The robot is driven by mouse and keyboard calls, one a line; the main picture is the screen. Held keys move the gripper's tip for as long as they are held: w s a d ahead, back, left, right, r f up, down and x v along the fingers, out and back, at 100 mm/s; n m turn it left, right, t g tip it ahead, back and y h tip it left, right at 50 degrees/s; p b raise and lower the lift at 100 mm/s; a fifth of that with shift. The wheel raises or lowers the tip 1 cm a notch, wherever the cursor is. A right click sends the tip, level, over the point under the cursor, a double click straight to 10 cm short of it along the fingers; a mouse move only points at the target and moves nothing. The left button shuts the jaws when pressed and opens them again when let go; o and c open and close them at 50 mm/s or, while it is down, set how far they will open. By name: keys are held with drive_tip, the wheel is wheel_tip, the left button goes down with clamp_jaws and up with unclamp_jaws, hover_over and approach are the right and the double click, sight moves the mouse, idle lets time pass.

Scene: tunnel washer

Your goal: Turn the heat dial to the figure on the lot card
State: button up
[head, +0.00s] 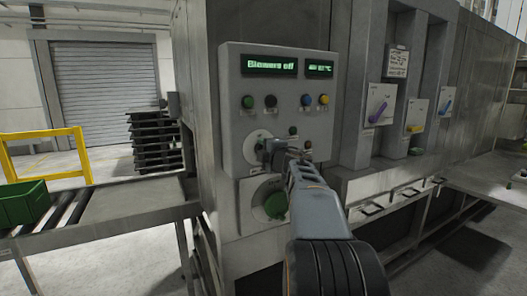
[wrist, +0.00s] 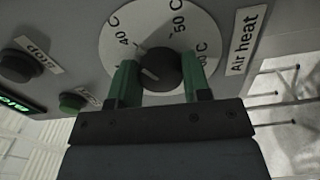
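The heat dial (wrist: 160,70) is a dark round knob on a white disc (wrist: 112,25) marked 40 C, 50 C and a partly covered third figure, beside an "Air heat" label (wrist: 243,44). My gripper (wrist: 161,82) has its two green fingers on either side of the knob, with no clear gap. The knob's pale mark is small, and its reading is unclear. In the head view my gripper (head: 272,150) is at the dial's disc (head: 251,146) and covers much of it. A white card with print (head: 398,61) hangs on the machine, too small to read.
The control panel (head: 235,100) has several coloured buttons and a display (head: 270,65) reading "Blowers off". Levers (head: 380,105) stand to the right. A conveyor (head: 100,218) with a green crate (head: 22,205) is at left.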

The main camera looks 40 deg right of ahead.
drive_tip(key=o, duration=0.4)
drive_tip(key=shift+o, duration=0.2)
drive_tip(key=s+a+b, duration=0.1)
drive_tip(key=s+a, duration=0.1)
drive_tip(key=s, duration=1.1)
drive_tip(key=shift+s+b, duration=0.35)
drive_tip(key=shift+b, duration=0.05)
